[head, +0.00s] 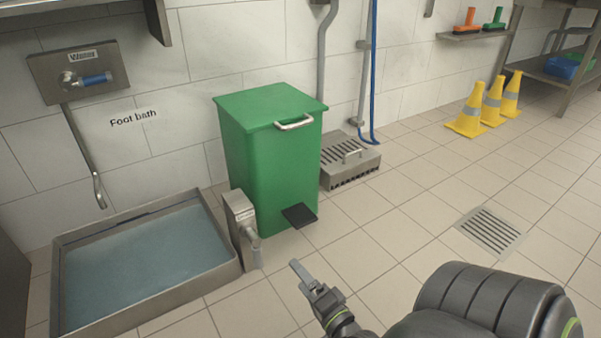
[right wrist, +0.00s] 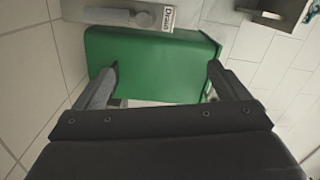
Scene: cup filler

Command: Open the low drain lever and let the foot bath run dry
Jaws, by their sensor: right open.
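The foot bath (head: 238,268) is a low steel tray at the left of the head view, with blue-tinted water (head: 145,262) across its floor. A steel drain post with a grey lever (head: 253,238) stands at its right side, beside the green bin. In the right wrist view the grey lever (right wrist: 110,16) lies along the top edge, beside a label reading "Drain" (right wrist: 168,17). My right gripper (head: 294,268) is open and empty, right of and nearer than the lever, apart from it. Its fingers also show in the right wrist view (right wrist: 163,67). My left gripper is not in view.
The green pedal bin (head: 265,150) stands close behind the drain post, its black pedal (head: 299,216) jutting forward. A wall valve with a blue handle (head: 95,79) is above the bath. A floor grate (head: 490,232) and yellow cones (head: 468,115) are right; the middle floor is clear.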

